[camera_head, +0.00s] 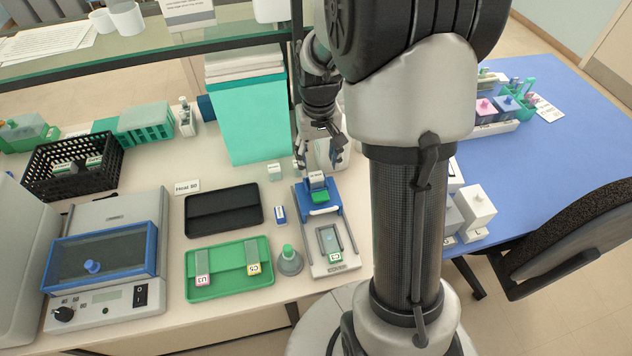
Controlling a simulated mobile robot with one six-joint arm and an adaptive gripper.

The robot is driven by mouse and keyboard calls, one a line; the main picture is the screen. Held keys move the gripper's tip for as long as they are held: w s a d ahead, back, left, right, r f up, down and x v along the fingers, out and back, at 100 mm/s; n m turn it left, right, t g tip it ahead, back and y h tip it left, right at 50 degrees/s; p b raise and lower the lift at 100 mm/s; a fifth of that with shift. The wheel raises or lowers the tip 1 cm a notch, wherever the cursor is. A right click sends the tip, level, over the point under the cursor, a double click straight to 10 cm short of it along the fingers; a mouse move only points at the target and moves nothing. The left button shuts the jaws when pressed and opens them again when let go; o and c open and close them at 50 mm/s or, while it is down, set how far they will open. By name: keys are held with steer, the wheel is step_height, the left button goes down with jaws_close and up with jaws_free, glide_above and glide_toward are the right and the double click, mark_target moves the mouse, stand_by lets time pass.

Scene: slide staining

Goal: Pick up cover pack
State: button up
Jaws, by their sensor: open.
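I cannot tell for certain which item is the cover pack. A small blue and white box (280,213) stands on the bench, right of the black tray. A small pale box (274,171) with a printed label stands behind it, below the teal box. My gripper (317,160) is open, over the back of the blue slide device (321,204), to the right of both boxes. A grey-white block (317,180) sits on the device just below the fingers; contact with them cannot be made out.
A black tray (222,224) and a green tray (229,284) with slides U3 and C5 lie left. A green-tipped bottle (288,260) stands near the front. A blue-lidded machine (100,252), black basket (48,185) and teal box (247,120) surround them. A shelf (150,50) runs above.

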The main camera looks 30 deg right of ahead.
mark_target(315, 172)
steer(key=f, duration=0.1)
steer(key=f+b, duration=0.1)
steer(key=f, duration=0.3)
steer(key=shift+w+a+f+b, duration=0.1)
steer(key=shift+w+a+b, duration=0.15)
steer(key=shift+w+b, duration=0.15)
steer(key=shift+c, duration=0.4)
steer(key=c, duration=1.1)
steer(key=shift+o, duration=0.2)
steer(key=shift+r, duration=0.2)
